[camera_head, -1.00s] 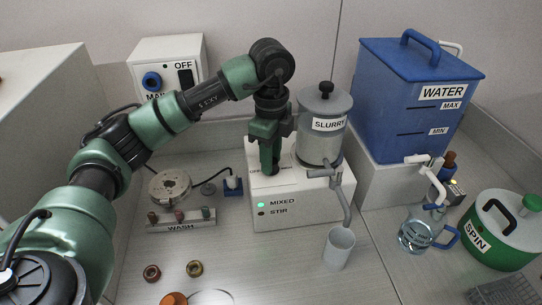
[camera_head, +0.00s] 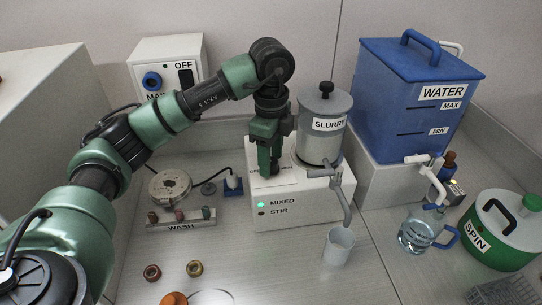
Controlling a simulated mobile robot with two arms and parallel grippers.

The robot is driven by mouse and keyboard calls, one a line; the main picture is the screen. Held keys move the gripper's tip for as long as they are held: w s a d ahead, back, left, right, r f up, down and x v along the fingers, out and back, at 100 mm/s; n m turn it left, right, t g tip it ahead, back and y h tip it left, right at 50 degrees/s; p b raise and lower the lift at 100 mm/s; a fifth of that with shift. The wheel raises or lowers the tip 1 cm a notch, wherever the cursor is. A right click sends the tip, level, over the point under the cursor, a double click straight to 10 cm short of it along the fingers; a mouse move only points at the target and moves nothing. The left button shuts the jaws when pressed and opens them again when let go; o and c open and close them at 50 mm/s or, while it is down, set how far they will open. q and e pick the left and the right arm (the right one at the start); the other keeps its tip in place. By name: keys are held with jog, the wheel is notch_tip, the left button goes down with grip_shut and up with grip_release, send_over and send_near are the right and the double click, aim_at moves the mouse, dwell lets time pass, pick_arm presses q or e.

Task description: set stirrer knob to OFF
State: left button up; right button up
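The white stirrer base (camera_head: 320,207) stands at the middle of the counter, with a lit green lamp beside MIXED and a dark lamp beside STIR. The grey SLURRY pot (camera_head: 322,130) with a black lid knob sits on it. My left gripper (camera_head: 267,172) points down at the top left part of the base. The stirrer knob is hidden behind the gripper, and only part of a label shows beside it. I cannot tell whether the fingers are open or shut, or touch the knob. My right gripper is not in view.
The blue WATER tank (camera_head: 400,110), a glass jug (camera_head: 416,236) and the green SPIN pot (camera_head: 500,225) stand to the right. The WASH rack (camera_head: 180,222) and a round disc (camera_head: 171,186) lie left. A white OFF box (camera_head: 165,62) stands behind.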

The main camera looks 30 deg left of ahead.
pick_arm(q)
notch_tip(320, 180, up, 8)
jog(key=shift+f, duration=0.1)
dwell(0.4)
dwell(0.4)
